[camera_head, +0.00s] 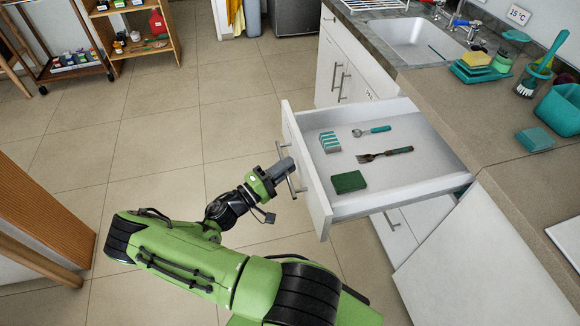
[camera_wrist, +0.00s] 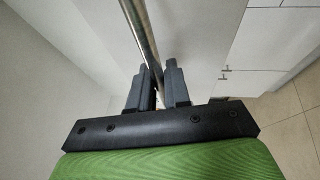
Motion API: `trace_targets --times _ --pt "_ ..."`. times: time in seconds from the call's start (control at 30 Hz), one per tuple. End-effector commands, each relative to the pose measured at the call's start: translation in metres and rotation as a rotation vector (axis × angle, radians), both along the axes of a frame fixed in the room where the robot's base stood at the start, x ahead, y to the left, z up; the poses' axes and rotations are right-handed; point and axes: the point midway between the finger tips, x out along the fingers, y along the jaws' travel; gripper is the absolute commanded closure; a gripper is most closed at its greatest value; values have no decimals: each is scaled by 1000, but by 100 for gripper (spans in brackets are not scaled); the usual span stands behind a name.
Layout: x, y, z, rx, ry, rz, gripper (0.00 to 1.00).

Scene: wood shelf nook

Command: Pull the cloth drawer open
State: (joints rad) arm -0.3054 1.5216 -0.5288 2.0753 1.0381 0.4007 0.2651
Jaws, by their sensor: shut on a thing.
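The white drawer (camera_head: 399,190) is pulled well out from under the counter. Inside it lie a dark green sponge (camera_head: 348,182), a teal and white striped block (camera_head: 330,142), a teal-handled scoop or spoon (camera_head: 372,131) and a fork-like utensil (camera_head: 385,154). No cloth is recognisable with certainty. My gripper (camera_head: 291,172) is at the drawer's front, shut on its metal bar handle. In the wrist view my gripper (camera_wrist: 158,88) has its two dark fingers on either side of the handle bar (camera_wrist: 141,32). The gripper hides part of the handle.
The counter (camera_head: 480,120) with a sink (camera_head: 420,42) runs along the right. A white panel (camera_head: 480,260) stands out below the drawer on the right. A wooden shelf (camera_head: 135,30) is at the back left, and wooden furniture (camera_head: 40,215) at the left. Tiled floor between is clear.

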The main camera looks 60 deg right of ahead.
Motion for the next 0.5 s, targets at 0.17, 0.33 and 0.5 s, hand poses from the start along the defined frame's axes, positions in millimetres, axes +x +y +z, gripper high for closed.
trace_targets --times 0.17,0.33,0.5 --pt "0 1 -2 5 0 -2 100" --pt "0 1 -2 5 0 -2 100" --pt "0 1 -2 4 1 -1 77"
